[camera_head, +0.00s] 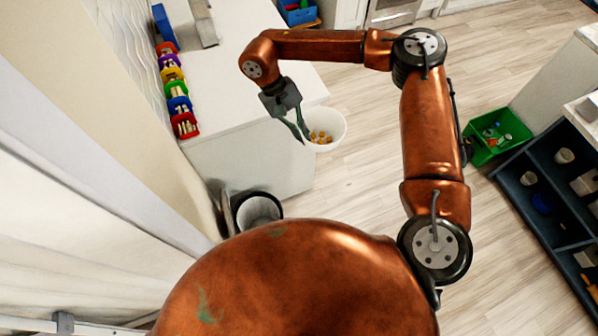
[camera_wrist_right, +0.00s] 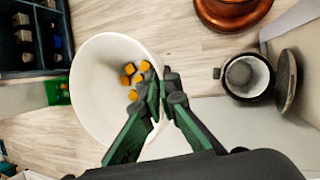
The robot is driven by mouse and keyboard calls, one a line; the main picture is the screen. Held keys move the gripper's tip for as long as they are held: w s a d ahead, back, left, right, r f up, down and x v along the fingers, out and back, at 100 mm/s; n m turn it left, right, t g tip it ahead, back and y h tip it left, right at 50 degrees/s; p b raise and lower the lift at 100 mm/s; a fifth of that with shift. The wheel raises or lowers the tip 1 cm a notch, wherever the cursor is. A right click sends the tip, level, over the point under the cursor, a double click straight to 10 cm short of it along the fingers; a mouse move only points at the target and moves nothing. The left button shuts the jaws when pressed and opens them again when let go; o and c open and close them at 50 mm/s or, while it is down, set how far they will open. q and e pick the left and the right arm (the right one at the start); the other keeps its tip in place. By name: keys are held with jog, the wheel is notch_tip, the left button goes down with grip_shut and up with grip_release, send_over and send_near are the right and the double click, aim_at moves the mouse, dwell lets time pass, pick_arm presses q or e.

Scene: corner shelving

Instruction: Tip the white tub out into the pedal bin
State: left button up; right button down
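The white tub (camera_head: 338,119) hangs at the counter's front corner with several orange-yellow cubes (camera_head: 320,136) inside. My right gripper (camera_head: 304,138) is at its left rim. In the right wrist view the gripper (camera_wrist_right: 163,85) has one finger on each side of the wall of the tub (camera_wrist_right: 95,75) and looks shut on it. The cubes (camera_wrist_right: 133,76) lie in the tub. The pedal bin (camera_head: 259,208) stands on the floor below and left of the tub, its lid open. In the wrist view the bin (camera_wrist_right: 246,76) shows a rounded grey inside. My left gripper is not in view.
A white counter (camera_head: 245,80) holds a row of small coloured bins (camera_head: 176,90) along the wall. A green crate (camera_head: 497,133) and a dark shelf (camera_head: 548,190) stand at the right. Wooden floor (camera_head: 350,195) is clear between them.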

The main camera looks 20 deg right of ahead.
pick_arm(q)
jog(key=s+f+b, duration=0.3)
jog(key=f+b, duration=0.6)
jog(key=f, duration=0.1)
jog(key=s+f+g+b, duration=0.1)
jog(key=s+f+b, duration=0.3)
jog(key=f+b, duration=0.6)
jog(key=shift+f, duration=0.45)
pick_arm(e)
notch_tip(320, 180, down, 26)
jog(key=w+g, duration=0.1)
jog(key=shift+w, duration=0.2)
